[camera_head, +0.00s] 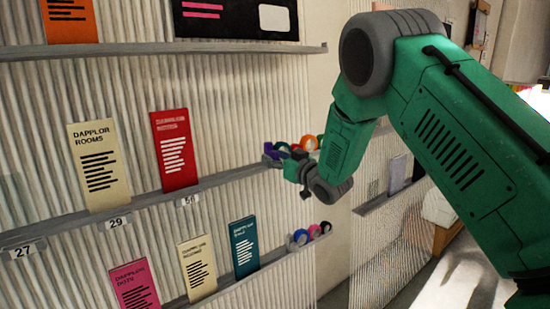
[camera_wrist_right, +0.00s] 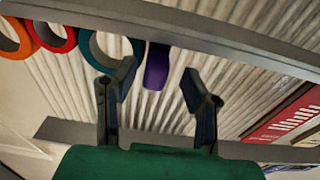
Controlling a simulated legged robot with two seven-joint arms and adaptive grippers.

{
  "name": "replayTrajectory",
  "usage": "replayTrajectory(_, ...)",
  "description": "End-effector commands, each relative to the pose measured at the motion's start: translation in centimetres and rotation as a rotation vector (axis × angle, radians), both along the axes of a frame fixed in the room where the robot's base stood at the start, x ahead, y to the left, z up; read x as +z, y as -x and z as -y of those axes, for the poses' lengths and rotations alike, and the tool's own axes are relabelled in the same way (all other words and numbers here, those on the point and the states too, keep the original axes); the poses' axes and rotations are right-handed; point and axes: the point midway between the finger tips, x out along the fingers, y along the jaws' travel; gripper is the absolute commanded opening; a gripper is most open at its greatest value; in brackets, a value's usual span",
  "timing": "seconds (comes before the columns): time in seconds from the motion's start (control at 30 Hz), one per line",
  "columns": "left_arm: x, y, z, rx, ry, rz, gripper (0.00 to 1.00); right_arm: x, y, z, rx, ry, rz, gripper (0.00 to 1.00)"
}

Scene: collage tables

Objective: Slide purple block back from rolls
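The purple block (camera_wrist_right: 157,66) stands on the shelf beside the teal roll in the right wrist view. It shows small in the head view (camera_head: 269,151), at the left end of the rolls. The teal roll (camera_wrist_right: 88,47), red roll (camera_wrist_right: 53,38) and orange roll (camera_wrist_right: 14,40) are in a row to its left in the wrist view. My right gripper (camera_wrist_right: 160,88) is open, its two fingers apart on either side of the purple block in the picture; contact cannot be told. In the head view my right gripper (camera_head: 298,172) is just in front of the shelf end. My left gripper is not in view.
The middle shelf (camera_head: 225,177) also carries a red booklet (camera_head: 174,150) and a cream booklet (camera_head: 98,165). A lower shelf (camera_head: 268,265) holds more booklets and several small rolls (camera_head: 313,233). An upper shelf (camera_head: 150,48) runs above. The wall behind is ribbed.

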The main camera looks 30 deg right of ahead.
Motion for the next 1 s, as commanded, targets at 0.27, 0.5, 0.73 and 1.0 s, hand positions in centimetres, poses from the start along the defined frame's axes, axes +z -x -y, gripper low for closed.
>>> replayTrajectory(0.27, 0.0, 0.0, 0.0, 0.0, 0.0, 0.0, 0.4, 0.0, 0.0, 0.0, -0.001, 0.0, 0.0, 0.0)
replayTrajectory(0.5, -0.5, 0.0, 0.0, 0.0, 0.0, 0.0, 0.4, -0.1, 0.2, -2.2, 0.003, -0.001, 0.0, 0.0)
replayTrajectory(0.73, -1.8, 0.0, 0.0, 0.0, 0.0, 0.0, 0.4, -0.3, 0.7, -8.3, 0.004, 0.001, -0.002, 0.0)
replayTrajectory(1.0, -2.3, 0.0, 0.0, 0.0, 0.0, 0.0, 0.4, -0.2, 0.9, -11.2, 0.001, 0.001, -0.004, 0.0)
